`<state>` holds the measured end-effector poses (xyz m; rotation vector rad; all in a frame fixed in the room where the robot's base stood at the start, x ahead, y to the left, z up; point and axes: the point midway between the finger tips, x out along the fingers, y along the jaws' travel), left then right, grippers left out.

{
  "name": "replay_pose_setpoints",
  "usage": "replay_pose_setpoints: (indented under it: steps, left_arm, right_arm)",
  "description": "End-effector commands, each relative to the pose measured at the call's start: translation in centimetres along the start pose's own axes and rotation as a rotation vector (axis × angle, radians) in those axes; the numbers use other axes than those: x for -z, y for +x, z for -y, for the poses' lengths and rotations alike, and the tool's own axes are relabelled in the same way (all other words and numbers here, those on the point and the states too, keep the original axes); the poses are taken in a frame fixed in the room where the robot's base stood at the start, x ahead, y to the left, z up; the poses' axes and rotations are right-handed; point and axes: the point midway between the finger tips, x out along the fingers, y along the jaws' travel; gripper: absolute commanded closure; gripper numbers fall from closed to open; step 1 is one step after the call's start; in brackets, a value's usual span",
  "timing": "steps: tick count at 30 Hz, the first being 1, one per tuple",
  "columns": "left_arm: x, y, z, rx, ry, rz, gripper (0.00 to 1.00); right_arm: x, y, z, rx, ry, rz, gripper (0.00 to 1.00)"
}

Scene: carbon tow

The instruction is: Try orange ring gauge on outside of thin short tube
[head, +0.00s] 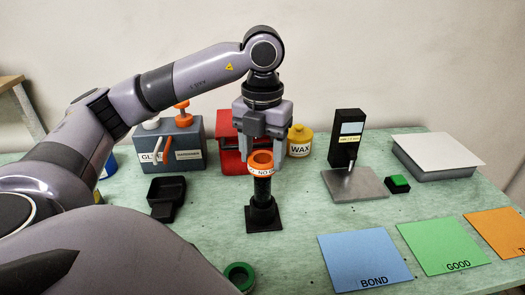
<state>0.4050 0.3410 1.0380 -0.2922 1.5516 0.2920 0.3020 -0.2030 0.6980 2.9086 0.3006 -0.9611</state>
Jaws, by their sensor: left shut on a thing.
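The orange ring gauge (261,157), with a white "NO GO"-like label only partly legible, is in the jaws of my left gripper (266,143). It is held level, in line with the top of a short, thin black tube (262,187). The tube stands upright in a black square-based stand (264,218). The ring hides the tube's upper end, so I cannot tell whether it is around the tube or just above it. My right gripper is not in view.
A green ring (239,274) lies at the front. Behind are a glue and hardener box (187,140), a red frame (229,158) and a wax jar (300,141). A black tray (166,196) is left, a gauge stand (346,150) right. Blue "BOND" (365,258) and green "GOOD" (442,244) mats lie front right.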

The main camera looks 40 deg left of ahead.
Motion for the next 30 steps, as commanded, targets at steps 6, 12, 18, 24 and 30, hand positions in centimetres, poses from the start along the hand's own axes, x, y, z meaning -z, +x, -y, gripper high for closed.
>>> replay_pose_setpoints:
  steps: [6,12,18,24,30]
  left_arm:
    - [0.0,0.0,0.0,0.0,0.0,0.001,0.79]
    - [0.0,0.5,0.0,0.0,0.0,0.0,0.79]
    - [0.0,1.0,0.0,0.0,0.0,0.0,0.79]
    - [0.0,1.0,0.0,0.001,0.0,0.001,0.79]
    - [0.0,1.0,0.0,0.001,0.0,0.0,0.79]
  right_arm:
    - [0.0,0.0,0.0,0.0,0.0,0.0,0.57]
    - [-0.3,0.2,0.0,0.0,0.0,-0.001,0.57]
    - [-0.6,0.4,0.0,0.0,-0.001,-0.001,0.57]
    - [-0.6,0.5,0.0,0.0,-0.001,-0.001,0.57]
    - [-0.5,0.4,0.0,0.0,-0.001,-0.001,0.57]
